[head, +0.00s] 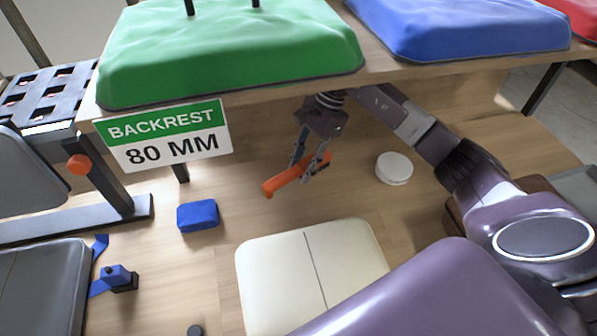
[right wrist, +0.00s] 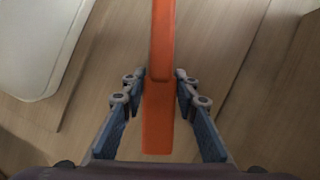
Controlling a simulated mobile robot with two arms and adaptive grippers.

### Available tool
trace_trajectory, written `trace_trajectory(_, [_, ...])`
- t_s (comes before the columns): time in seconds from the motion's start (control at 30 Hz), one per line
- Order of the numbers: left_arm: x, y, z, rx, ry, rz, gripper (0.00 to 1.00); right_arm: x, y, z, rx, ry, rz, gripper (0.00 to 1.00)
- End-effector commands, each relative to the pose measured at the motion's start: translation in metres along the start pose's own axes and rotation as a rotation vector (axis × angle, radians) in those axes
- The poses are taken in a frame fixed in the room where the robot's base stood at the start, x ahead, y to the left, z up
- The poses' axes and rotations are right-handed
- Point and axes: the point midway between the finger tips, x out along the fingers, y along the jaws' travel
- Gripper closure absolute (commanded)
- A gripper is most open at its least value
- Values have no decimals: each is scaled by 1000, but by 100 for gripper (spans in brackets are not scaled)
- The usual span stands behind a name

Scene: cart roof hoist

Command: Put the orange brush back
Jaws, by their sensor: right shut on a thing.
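The orange brush (head: 284,181) is in the jaws of my right gripper (head: 309,170), below the shelf edge and above the wooden floor in the head view. In the right wrist view the orange brush (right wrist: 160,60) runs up from between the two fingers of my right gripper (right wrist: 160,92), which is shut on it. The brush's far end is cut off at the top of that view. My left gripper is not in the head view.
A wooden shelf (head: 440,68) bears a green cushion (head: 230,50) and a blue cushion (head: 460,25). A sign (head: 165,134) reads "BACKREST 80 MM". A blue block (head: 198,215), a white round tub (head: 394,168) and a cream padded seat (head: 310,270) are lower down.

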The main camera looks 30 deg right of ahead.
Motion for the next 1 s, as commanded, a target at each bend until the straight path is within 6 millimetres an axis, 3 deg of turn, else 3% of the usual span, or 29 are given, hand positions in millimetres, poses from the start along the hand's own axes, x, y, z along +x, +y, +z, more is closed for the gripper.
trace_trajectory(0.17, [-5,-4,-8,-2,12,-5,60,6,0,10,1,-1,1,92])
trace_trajectory(0.43, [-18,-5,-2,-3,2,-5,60,34,1,-2,2,-2,1,92])
trace_trajectory(0.8, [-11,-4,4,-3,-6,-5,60,40,0,-6,-1,1,-1,92])
trace_trajectory(0.83, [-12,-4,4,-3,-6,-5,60,40,0,-6,-1,1,0,71])
trace_trajectory(1.0, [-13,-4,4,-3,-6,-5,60,39,0,-6,-1,1,0,55])
